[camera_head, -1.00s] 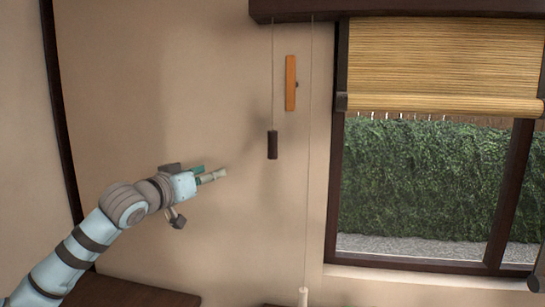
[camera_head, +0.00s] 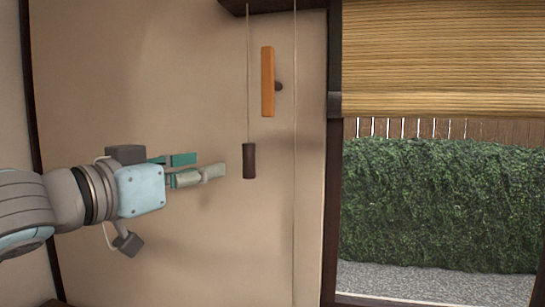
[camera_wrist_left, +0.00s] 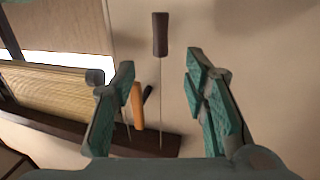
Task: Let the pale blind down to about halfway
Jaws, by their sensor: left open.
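The pale slatted blind (camera_head: 440,60) hangs over the upper part of the window, its rolled lower edge above the hedge; it also shows at the left of the left wrist view (camera_wrist_left: 45,85). A dark cylindrical handle (camera_head: 249,161) hangs on a thin cord (camera_head: 248,80) left of the window; in the left wrist view the handle (camera_wrist_left: 160,35) lies beyond the fingertips, in line with the gap. A second thin cord (camera_head: 295,150) hangs closer to the window; its lower end is out of view. My left gripper (camera_head: 208,165) is open and empty, just left of the dark handle, apart from it.
A dark beam (camera_head: 275,5) runs above. The dark window frame (camera_head: 333,200) stands to the right. The wall (camera_head: 120,80) around my gripper is bare.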

